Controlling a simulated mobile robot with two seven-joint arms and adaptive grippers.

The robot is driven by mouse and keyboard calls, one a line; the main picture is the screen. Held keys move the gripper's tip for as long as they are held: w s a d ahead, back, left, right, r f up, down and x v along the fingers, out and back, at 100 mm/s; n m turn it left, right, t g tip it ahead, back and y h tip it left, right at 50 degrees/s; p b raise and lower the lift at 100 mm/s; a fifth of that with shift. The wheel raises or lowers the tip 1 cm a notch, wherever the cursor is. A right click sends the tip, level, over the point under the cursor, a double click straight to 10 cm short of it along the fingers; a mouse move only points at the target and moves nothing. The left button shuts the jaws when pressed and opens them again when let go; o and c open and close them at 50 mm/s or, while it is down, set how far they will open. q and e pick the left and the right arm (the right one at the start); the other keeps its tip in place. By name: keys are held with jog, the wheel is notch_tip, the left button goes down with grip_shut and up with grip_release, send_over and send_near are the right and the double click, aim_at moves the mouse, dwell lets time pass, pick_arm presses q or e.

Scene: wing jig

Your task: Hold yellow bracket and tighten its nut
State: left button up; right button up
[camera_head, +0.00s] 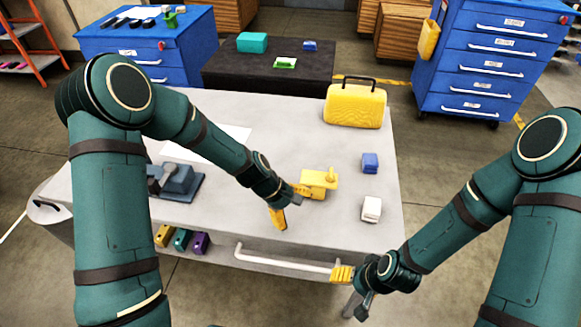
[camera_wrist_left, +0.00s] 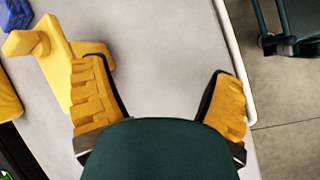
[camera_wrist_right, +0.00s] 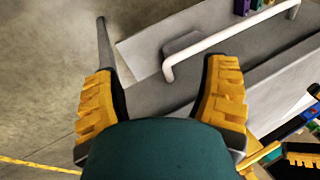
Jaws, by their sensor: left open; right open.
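The bracket also shows at the upper left of the left wrist view (camera_wrist_left: 58,65). I cannot make out a separate nut. My left gripper (camera_head: 288,205) is open at the bracket's left side; its jaw gap (camera_wrist_left: 160,72) shows only bare tabletop. One finger overlaps the bracket in that view, and I cannot tell whether they touch. My right gripper (camera_head: 350,290) is open and empty, off the table's front edge, near the white rail's right end.
A white rail (camera_head: 285,260) runs along the table's front. A yellow case (camera_head: 355,106), a blue block (camera_head: 370,162) and a white block (camera_head: 371,209) stand around the bracket. A blue-grey fixture (camera_head: 176,182) is at left. Tabletop between bracket and case is clear.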

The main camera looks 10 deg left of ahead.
aim_at(302, 175)
pick_arm(q)
jog(key=w+a+r+n+t+h, duration=0.1)
jog(key=w+a+r+n+t, duration=0.3)
jog(key=w+r, duration=0.8)
jog(key=d+f+n+g, duration=0.1)
jog(key=d+f, duration=0.1)
jog(key=f, duration=0.2)
jog(key=d+f+n+g+h, duration=0.1)
jog(key=d+f+g, duration=0.1)
jog(key=f, duration=0.3)
jog(key=d+f+n+g+h, duration=0.1)
jog(key=d+f+g, duration=0.1)
jog(key=f, duration=0.2)
jog(key=shift+s+d+f, duration=0.25)
jog(key=shift+s, duration=0.05)
jog(key=c, duration=1.2)
jog(key=shift+r, duration=0.3)
